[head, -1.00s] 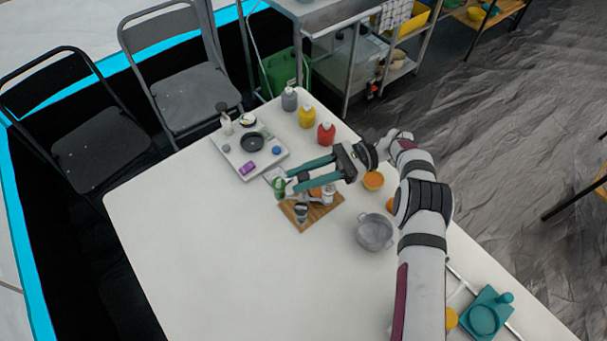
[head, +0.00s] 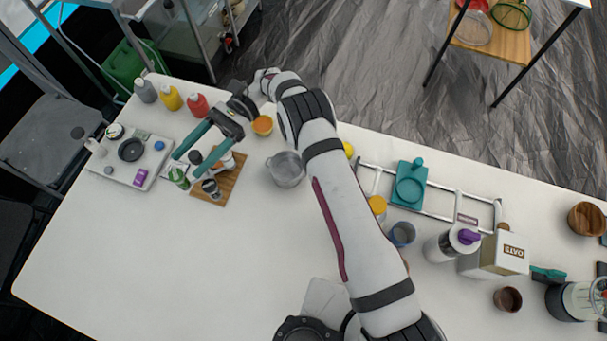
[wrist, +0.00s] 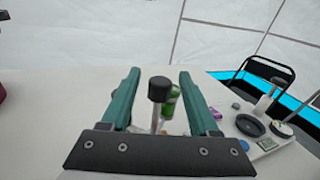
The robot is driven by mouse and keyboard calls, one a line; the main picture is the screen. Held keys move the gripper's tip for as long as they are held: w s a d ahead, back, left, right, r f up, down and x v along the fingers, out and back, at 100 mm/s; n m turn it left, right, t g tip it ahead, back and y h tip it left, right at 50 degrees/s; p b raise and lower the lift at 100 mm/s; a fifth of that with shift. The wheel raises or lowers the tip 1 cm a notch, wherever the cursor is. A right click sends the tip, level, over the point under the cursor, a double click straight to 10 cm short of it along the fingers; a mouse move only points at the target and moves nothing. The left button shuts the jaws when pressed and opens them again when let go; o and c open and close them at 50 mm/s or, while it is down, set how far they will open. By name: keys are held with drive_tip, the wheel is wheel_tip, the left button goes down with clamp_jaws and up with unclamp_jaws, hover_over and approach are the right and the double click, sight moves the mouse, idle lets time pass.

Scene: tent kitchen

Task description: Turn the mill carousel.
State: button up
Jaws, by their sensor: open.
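The mill carousel stands on a wooden board (head: 226,191) on the white table. Small mills and jars cluster on it: a green one (head: 179,178), a grey one (head: 211,188) and a pale one (head: 228,161). My gripper (head: 186,164) is open, its two teal fingers reaching over the cluster from the upper right. In the wrist view a post with a black knob (wrist: 159,90) shows between the fingers, apart from both. The green jar (wrist: 173,104) shows just behind it. My gripper's palm bar hides the carousel's lower part in the wrist view.
A white tray (head: 108,170) with a dark bowl lies left of the carousel. Grey, yellow and red bottles (head: 197,105) stand behind. A metal pot (head: 285,170) and an orange bowl (head: 263,125) stand to the right. The front left tabletop is clear.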

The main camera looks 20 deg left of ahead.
drive_tip(key=m+t+y, duration=0.1)
drive_tip(key=y, duration=0.1)
drive_tip(key=m+t+y, duration=0.1)
drive_tip(key=m+y, duration=0.1)
drive_tip(key=y, duration=0.1)
drive_tip(key=shift+r+m+t, duration=0.1)
drive_tip(key=shift+m+t, duration=0.2)
drive_tip(key=m+t+y, duration=0.4)
drive_tip(key=t, duration=0.1)
drive_tip(key=shift+m+y, duration=0.3)
drive_tip(key=w+d+t, duration=0.2)
drive_tip(key=w+d, duration=0.5)
drive_tip(key=d, duration=0.7)
drive_tip(key=s+d+r+n+t+h, duration=0.1)
drive_tip(key=s+d+r+n+h, duration=0.2)
drive_tip(key=s+d+r+h, duration=0.2)
drive_tip(key=s+d+r+n+t+h, duration=0.2)
drive_tip(key=s+d+r+h, duration=0.3)
drive_tip(key=d, duration=0.6)
drive_tip(key=shift+s+d+r+n+h, duration=0.2)
drive_tip(key=shift+s+r+n+h, duration=0.15)
drive_tip(key=shift+s, duration=0.45)
